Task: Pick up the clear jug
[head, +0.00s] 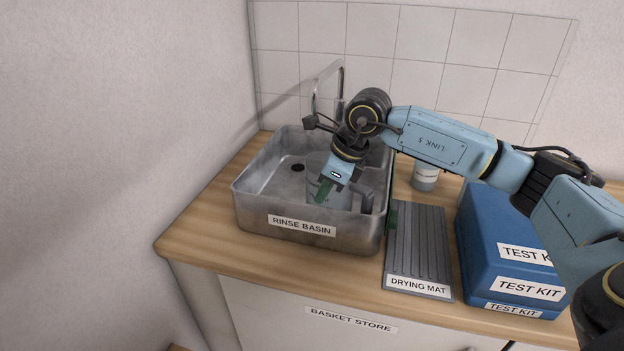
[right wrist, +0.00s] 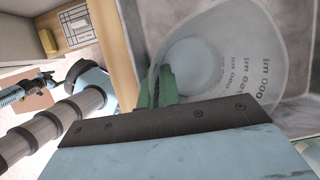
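The clear jug (head: 341,197) stands in the grey metal rinse basin (head: 258,205), towards its front right. It is see-through, with a handle on its right side. In the right wrist view I look down into the jug (right wrist: 205,62) and see its volume markings. My right gripper (head: 322,191) reaches down to the jug's rim. In the right wrist view its green fingers (right wrist: 157,88) are close together with the jug's wall between them. The jug's base appears to be on the basin floor. My left gripper is not in view.
A ribbed drying mat (head: 421,245) lies clear to the right of the basin. Stacked blue test kits (head: 488,262) stand further right. A tap (head: 341,80) rises behind the basin, near my right wrist.

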